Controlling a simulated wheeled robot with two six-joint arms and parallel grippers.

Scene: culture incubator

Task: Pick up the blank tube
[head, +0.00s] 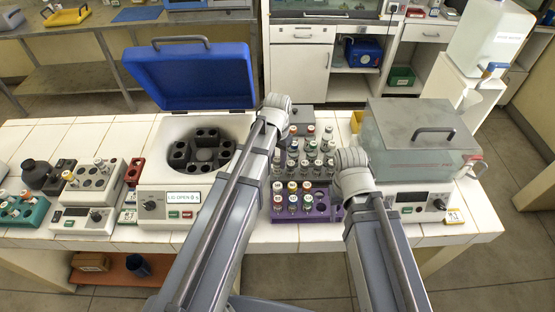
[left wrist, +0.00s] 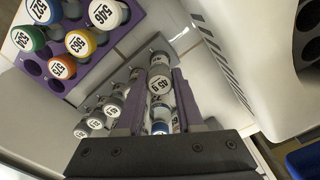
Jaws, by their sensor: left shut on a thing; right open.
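In the left wrist view my left gripper (left wrist: 160,105) is shut on a grey-capped tube (left wrist: 159,84) with a printed number on its cap, hard to read. The tube stands upright between the purple finger pads, beside a row of similar grey-capped tubes (left wrist: 97,122). In the head view these tubes stand in the grey rack (head: 305,170) at the table's middle. There my left wrist (head: 277,104) is above the rack's left side and hides the jaws. My right wrist (head: 351,165) is at the rack's right side, its jaws mostly hidden. I cannot tell which tube is blank.
A purple rack (head: 285,232) with colored-cap tubes stands in front of the grey rack. An open centrifuge (head: 155,170) with its blue lid raised is on the left. A lidded water bath (head: 425,150) is on the right. A tube block (head: 95,190) stands farther left.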

